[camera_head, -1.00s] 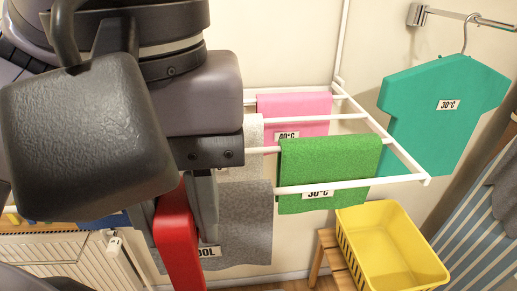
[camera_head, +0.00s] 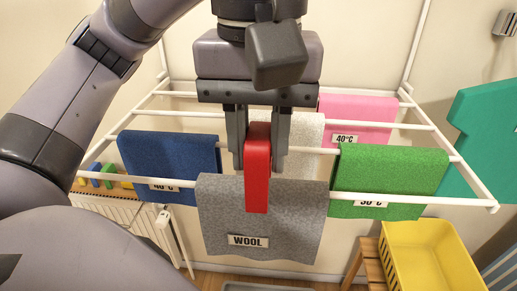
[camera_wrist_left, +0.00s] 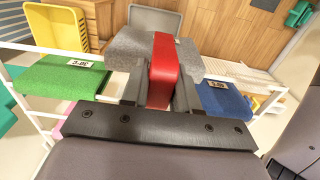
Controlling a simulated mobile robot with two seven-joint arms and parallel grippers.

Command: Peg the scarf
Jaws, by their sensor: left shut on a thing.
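A grey cloth (camera_head: 305,215) labelled WOOL, apparently the scarf, hangs over the front rod of the white drying rack. It also shows in the wrist view (camera_wrist_left: 128,50). My left gripper (camera_head: 259,166) is shut on a red block-like peg (camera_head: 257,180), one finger on each side. The peg hangs down over the middle of the grey cloth, across the front rod's line. I cannot tell whether it grips the cloth or rod. The peg also shows in the wrist view (camera_wrist_left: 164,62). My right gripper is not in view.
On the rack (camera_head: 415,198) hang a blue cloth (camera_head: 165,155) at left, a green cloth (camera_head: 390,175) at right, and pink (camera_head: 355,108) and pale (camera_head: 300,140) cloths behind. A yellow basket (camera_head: 420,255) stands at lower right. A teal shirt (camera_head: 490,130) hangs at far right.

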